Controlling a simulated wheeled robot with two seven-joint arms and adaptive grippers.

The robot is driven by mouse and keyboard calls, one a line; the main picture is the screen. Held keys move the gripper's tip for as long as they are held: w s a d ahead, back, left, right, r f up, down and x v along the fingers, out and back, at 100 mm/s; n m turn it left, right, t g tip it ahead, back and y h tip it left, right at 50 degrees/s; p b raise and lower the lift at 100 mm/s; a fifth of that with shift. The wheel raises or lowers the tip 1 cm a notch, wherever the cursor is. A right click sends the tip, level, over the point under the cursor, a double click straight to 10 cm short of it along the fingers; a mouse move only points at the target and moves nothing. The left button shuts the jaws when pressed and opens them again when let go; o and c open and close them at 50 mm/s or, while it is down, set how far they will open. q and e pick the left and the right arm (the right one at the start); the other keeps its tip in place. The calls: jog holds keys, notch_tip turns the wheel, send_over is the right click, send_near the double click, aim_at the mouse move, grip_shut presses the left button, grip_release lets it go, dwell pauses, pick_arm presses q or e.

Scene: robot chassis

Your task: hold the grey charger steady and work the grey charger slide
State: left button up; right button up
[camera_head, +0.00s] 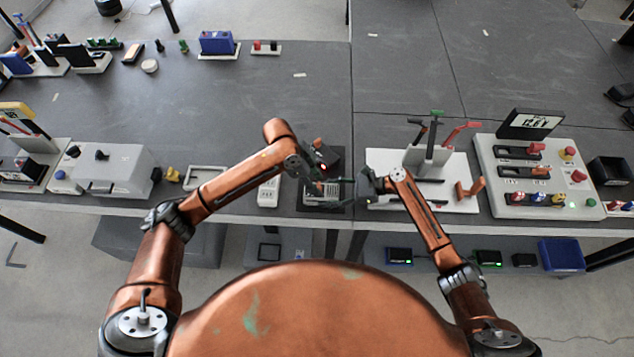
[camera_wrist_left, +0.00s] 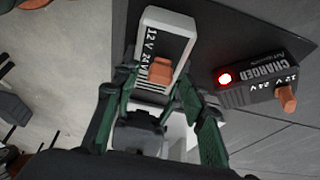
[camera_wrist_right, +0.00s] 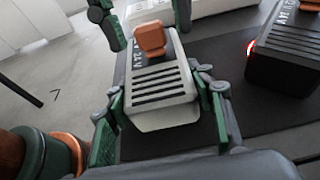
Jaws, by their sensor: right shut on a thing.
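The grey charger (camera_wrist_right: 160,90) sits on a dark mat, with its orange slide (camera_wrist_right: 150,38) on top beside the "12V 24V" marking. In the right wrist view my right gripper (camera_wrist_right: 162,100) is shut on the charger's body, a finger along each side. My left gripper (camera_wrist_left: 158,80) is open, its fingertips on either side of the orange slide with gaps to it. In the head view the charger (camera_head: 322,193) is partly hidden by both grippers.
A black charger (camera_wrist_left: 262,80) with a lit red lamp and its own orange slide stands close beside the grey one. A white strip (camera_head: 268,192) lies to the left. A white lever board (camera_head: 425,195) and a switch panel (camera_head: 540,205) stand to the right.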

pick_arm(q)
jog(key=shift+f, duration=0.15)
jog(key=shift+c, duration=0.3)
grip_shut()
dwell(0.4)
